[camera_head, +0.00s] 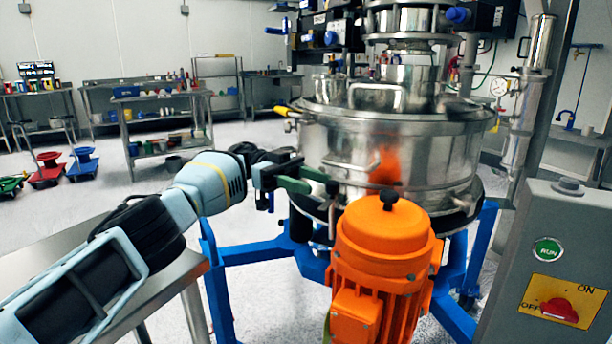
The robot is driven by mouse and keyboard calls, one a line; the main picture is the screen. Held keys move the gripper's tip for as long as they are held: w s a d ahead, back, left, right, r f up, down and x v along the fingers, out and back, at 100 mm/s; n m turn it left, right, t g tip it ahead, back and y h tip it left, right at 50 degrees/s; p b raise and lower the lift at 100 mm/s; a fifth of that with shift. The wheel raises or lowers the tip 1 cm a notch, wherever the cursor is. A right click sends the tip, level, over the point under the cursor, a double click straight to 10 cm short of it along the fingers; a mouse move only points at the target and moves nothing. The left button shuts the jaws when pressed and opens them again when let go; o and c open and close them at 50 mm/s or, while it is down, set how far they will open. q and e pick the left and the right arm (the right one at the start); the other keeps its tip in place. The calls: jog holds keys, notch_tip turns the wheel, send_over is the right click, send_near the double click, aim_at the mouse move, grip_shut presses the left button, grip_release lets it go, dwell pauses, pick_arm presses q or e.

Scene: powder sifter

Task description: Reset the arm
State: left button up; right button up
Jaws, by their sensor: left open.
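My left arm comes in from the lower left. Its gripper (318,182) is open, with its two fingers pointing right in front of the steel sifter drum (400,150). I see nothing between the fingers. I cannot tell whether the fingers touch the drum. The orange motor (385,250) stands just right of and below the gripper. My right arm and gripper do not show in this view.
A grey control box (560,250) with a green RUN button (547,251) and red switch (559,309) stands at the right. Blue frame legs (240,252) support the sifter. A steel table (165,290) lies under my arm. Open floor lies behind, left.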

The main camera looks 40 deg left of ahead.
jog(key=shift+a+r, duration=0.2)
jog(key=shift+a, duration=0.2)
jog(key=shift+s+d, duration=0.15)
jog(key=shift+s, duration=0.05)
